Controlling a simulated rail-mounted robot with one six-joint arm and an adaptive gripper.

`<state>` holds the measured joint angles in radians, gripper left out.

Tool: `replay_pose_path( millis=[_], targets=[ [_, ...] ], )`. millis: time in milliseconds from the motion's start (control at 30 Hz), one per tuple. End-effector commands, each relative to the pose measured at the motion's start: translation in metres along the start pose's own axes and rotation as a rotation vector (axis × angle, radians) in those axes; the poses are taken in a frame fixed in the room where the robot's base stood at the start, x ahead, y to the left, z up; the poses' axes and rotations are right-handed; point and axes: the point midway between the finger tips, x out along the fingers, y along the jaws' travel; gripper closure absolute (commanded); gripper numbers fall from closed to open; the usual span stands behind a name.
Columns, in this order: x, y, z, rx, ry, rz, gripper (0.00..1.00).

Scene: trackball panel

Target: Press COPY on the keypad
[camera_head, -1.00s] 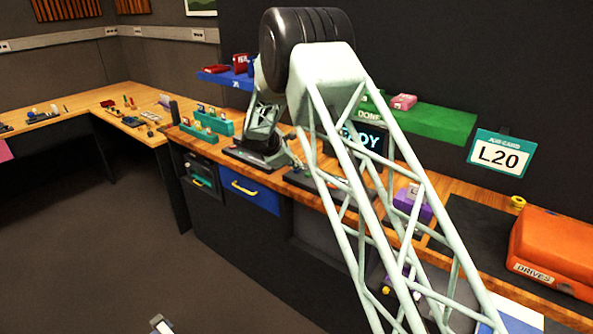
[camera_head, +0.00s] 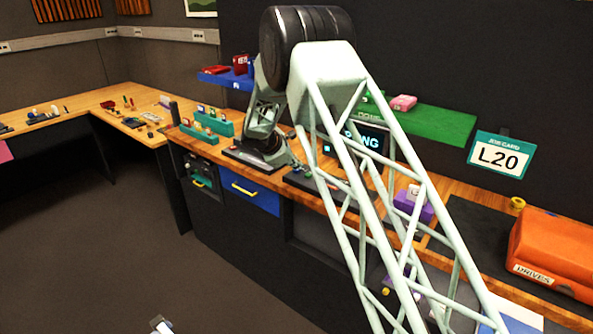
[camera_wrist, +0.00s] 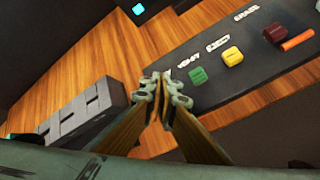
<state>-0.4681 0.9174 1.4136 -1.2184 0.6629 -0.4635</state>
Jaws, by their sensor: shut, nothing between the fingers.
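The keypad (camera_wrist: 250,60) is a dark slab on the wooden bench in the wrist view. It carries a green button (camera_wrist: 198,75), a yellow button (camera_wrist: 232,56) and a dark red button (camera_wrist: 274,32). In the head view the keypad (camera_head: 300,180) is partly hidden by my arm.
A screen (camera_head: 368,138) behind my arm shows cyan letters ending in "NG". An orange bar (camera_wrist: 297,40) sits beside the red button. A grey block (camera_wrist: 85,112) stands left of my gripper. A purple block (camera_head: 413,205) and an orange case (camera_head: 552,250) are further right.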

Motion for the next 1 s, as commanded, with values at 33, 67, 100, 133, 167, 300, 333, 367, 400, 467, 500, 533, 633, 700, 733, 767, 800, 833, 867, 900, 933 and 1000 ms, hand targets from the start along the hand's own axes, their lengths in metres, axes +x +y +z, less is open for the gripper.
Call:
replay_pose_path(
  millis=[33, 67, 100, 133, 167, 300, 333, 367, 400, 467, 500, 533, 633, 700, 733, 767, 800, 833, 867, 900, 933, 1000],
  targets=[
    [-0.002, 0.002, 0.002, 0.000, 0.000, 0.000, 1.00],
    [-0.003, 0.002, 0.002, 0.000, 0.000, 0.000, 1.00],
    [-0.004, 0.003, 0.003, 0.000, 0.000, 0.000, 1.00],
    [-0.004, 0.003, 0.003, 0.000, 0.000, 0.000, 1.00],
    [-0.004, 0.003, 0.003, 0.000, 0.000, 0.000, 1.00],
    [-0.005, 0.004, 0.004, 0.000, 0.000, 0.000, 1.00],
    [-0.005, 0.004, 0.004, 0.000, 0.000, 0.000, 1.00],
    [-0.005, 0.004, 0.004, 0.000, 0.000, 0.000, 1.00],
    [-0.005, 0.004, 0.004, 0.000, 0.000, 0.000, 1.00],
    [-0.005, 0.004, 0.004, 0.000, 0.000, 0.000, 1.00],
    [-0.005, 0.004, 0.004, 0.000, 0.000, 0.000, 1.00],
    [-0.005, 0.004, 0.004, 0.000, 0.000, 0.000, 1.00],
    [-0.006, 0.004, 0.004, 0.000, 0.000, 0.001, 1.00],
    [-0.007, 0.005, 0.005, 0.000, 0.000, 0.001, 1.00],
    [-0.007, 0.006, 0.005, 0.000, 0.000, 0.001, 1.00],
    [-0.008, 0.006, 0.006, 0.000, 0.000, 0.001, 1.00],
    [-0.010, 0.007, 0.007, 0.000, 0.000, 0.001, 1.00],
    [-0.011, 0.008, 0.008, 0.000, 0.000, 0.001, 1.00],
    [-0.012, 0.009, 0.009, 0.000, 0.000, 0.001, 1.00],
    [-0.014, 0.010, 0.010, 0.000, 0.000, 0.001, 1.00],
    [-0.015, 0.011, 0.011, 0.000, 0.000, 0.001, 1.00],
    [-0.018, 0.014, 0.013, 0.000, 0.000, 0.001, 1.00]
  ],
)
